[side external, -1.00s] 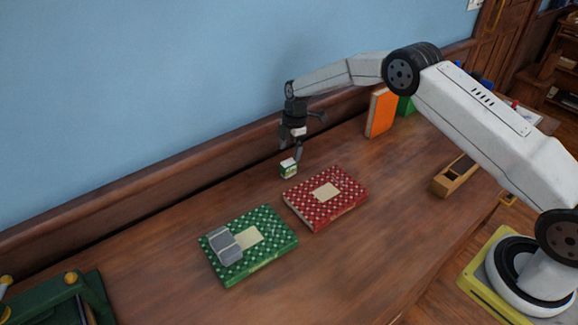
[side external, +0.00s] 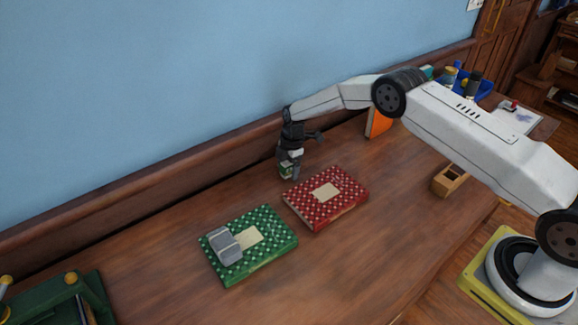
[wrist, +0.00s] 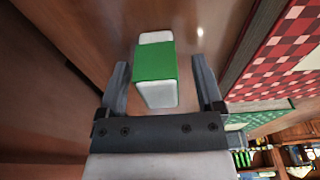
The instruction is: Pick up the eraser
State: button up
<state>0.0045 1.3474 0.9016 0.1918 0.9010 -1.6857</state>
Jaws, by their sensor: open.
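The eraser (wrist: 156,62) is a small white block with a green sleeve, standing on the wooden desk. In the wrist view it lies between the two dark fingers of my gripper (wrist: 161,85), with a gap on each side. My gripper is open. In the side external view my gripper (side external: 290,175) is lowered over the eraser (side external: 285,171), which is partly hidden by the fingers.
A red patterned book (side external: 325,197) lies just right of my gripper. A green patterned book (side external: 262,262) with a grey object (side external: 224,246) on it lies nearer the camera. An orange book (side external: 377,122) stands behind. The wall ledge (side external: 200,165) runs close behind the eraser.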

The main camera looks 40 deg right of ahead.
aim_at(287, 162)
jog(key=shift+f, duration=0.1)
dwell(0.4)
grip_shut()
jog(key=shift+r, duration=0.2)
jog(key=shift+r, duration=1.4)
jog(key=s+r, duration=0.9)
jog(key=s, duration=0.5)
jog(key=shift+d+r, duration=0.25)
jog(key=shift+r, duration=0.15)
